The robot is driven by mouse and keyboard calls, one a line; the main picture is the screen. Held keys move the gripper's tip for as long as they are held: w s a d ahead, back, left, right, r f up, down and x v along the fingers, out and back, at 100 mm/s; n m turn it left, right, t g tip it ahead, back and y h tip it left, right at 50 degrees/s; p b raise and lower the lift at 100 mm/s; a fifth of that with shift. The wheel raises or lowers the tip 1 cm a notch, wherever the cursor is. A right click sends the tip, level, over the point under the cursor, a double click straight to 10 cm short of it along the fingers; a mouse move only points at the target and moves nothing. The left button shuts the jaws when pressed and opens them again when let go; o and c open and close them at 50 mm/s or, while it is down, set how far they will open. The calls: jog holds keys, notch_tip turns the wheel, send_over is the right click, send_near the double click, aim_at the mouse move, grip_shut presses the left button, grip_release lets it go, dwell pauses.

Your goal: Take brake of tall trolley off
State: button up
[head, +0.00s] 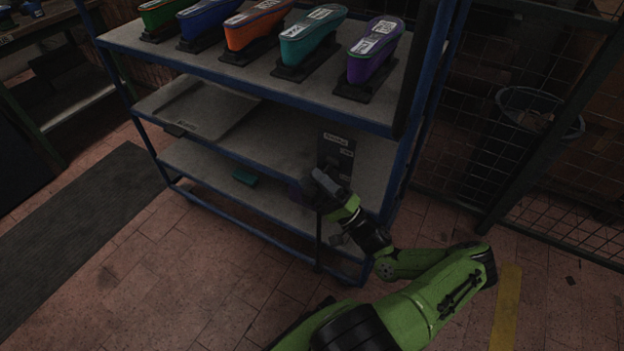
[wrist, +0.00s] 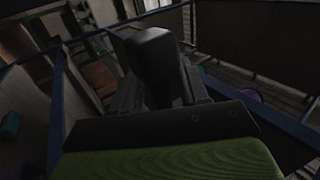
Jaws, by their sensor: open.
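The tall trolley (head: 250,105) has a blue frame and grey shelves, and stands in front of me in the head view. A dark plate (head: 338,150) with small pale labels stands upright at its near right side. A thin dark upright bar (head: 318,240) runs down below my gripper to the lower frame; I cannot tell if it is the brake lever. My gripper (head: 320,188) is open in front of the plate. In the wrist view a dark block (wrist: 156,55) shows between or just beyond the fingers. Whether they touch it is unclear.
Several coloured shoe-like forms stand on the top shelf, among them an orange one (head: 256,27) and a purple one (head: 373,50). A mesh fence and a bin (head: 540,112) are at the right. A dark mat (head: 75,220) lies left.

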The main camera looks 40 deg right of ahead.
jog(key=shift+w+a+r, duration=0.15)
jog(key=shift+w+r, duration=0.15)
jog(key=shift+w, duration=0.1)
grip_shut()
jog(key=shift+s, duration=0.1)
